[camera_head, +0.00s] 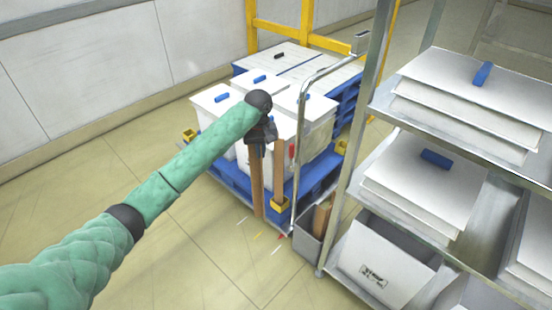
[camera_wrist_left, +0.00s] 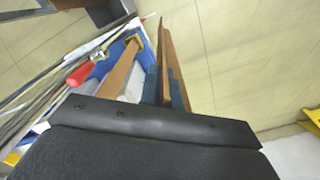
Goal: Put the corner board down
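My left gripper (camera_head: 262,137) is at the front corner of the loaded pallet and points down. It appears shut on the upper end of a brown corner board (camera_head: 256,185), which hangs upright below it. In the left wrist view this board (camera_wrist_left: 166,65) is seen nearly edge-on, just beyond the black gripper body; the fingertips are hidden. A second brown board (camera_head: 279,176) stands just right of it, its foot at a yellow corner holder (camera_head: 281,204). I cannot tell whether the held board's lower end touches the floor. My right gripper is not in view.
White boxes (camera_head: 285,98) stand on a blue pallet (camera_head: 236,178). A metal handle frame (camera_head: 299,150) and a grey bin (camera_head: 311,238) with brown boards are close on the right. A metal shelf (camera_head: 372,105) holds white stacks. Floor at left is clear; small coloured strips (camera_head: 258,236) lie near the bin.

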